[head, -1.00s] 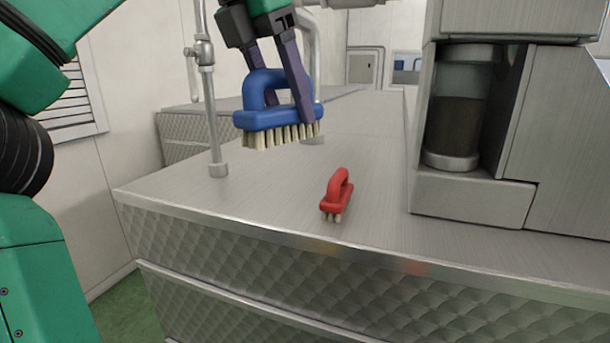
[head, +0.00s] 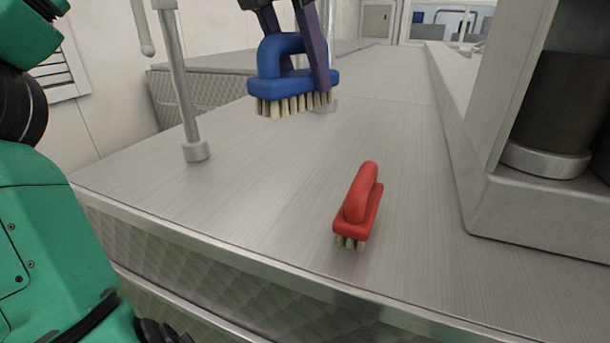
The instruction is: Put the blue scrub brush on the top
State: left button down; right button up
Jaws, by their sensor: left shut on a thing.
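The blue scrub brush (head: 290,86) has a loop handle and pale bristles that point down. My left gripper (head: 300,62) is shut on its handle and holds it level, with the bristles apparently above the metal top. The metal top (head: 270,185) is a broad brushed-steel surface with a quilted front. A red scrub brush (head: 359,207) stands on the top, nearer to me and to the right of the blue one, bristles down. My right gripper is not in view.
A metal pipe stand (head: 181,90) rises from the top on the left. A steel machine housing (head: 535,215) with a dark cylinder (head: 562,108) stands on the right. The top between them is clear except for the red brush. The front edge runs across below.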

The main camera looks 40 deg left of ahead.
aim_at(301, 105)
pick_arm(q)
jog(key=f, duration=0.4)
jog(key=shift+s+d+f, duration=0.15)
jog(key=shift+s+f, duration=0.1)
jog(key=shift+f, duration=0.1)
jog(key=f, duration=1.1)
jog(key=shift+w+a+b, duration=0.2)
jog(key=shift+w+b, duration=0.1)
jog(key=shift+b, duration=0.1)
jog(key=shift+w+a+f, duration=0.2)
jog(key=shift+a, duration=0.05)
jog(key=shift+c, duration=0.9)
grip_release()
jog(key=shift+s+d, duration=0.1)
jog(key=shift+d, duration=0.05)
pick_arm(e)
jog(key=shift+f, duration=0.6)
pick_arm(q)
jog(key=shift+r, duration=0.1)
